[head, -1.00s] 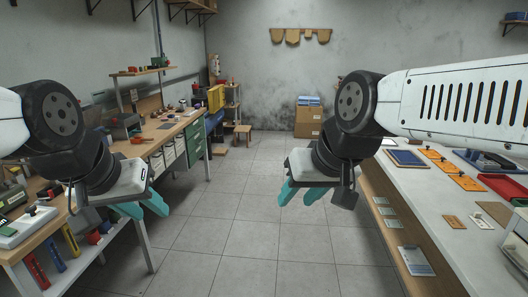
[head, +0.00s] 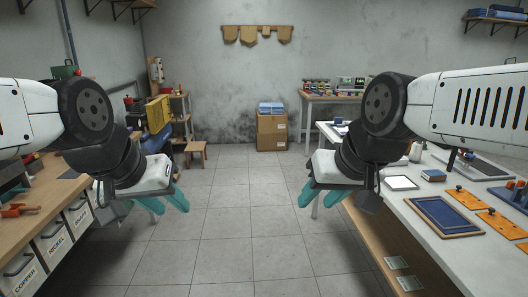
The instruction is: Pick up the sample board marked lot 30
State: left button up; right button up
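No lot 30 marking is readable in the head view, so I cannot tell which item is the sample board. Orange boards with small dark knobs (head: 463,198) lie flat on the right bench, beside a blue panel in a wooden frame (head: 444,216). My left gripper (head: 166,199) is over the floor to the right of the left bench, its teal fingers apart and empty. My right gripper (head: 320,198) is over the floor just left of the right bench, its teal fingers apart and empty. Neither gripper touches anything.
The right bench (head: 420,238) also holds a white sheet (head: 401,183), a small blue box (head: 433,176) and a laptop-like device (head: 482,168). Bins labelled nickel (head: 53,243) and copper line the left bench. The aisle floor (head: 238,232) is clear.

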aim_at(341, 129)
jog(key=i, duration=2.1)
jog(key=i+l+z, duration=0.25)
jog(key=i, duration=0.4)
jog(key=i+z, duration=0.25)
jog(key=i, duration=0.45)
jog(key=i+l+z, duration=0.15)
jog(key=i+l, duration=0.2)
jog(key=l, duration=0.1)
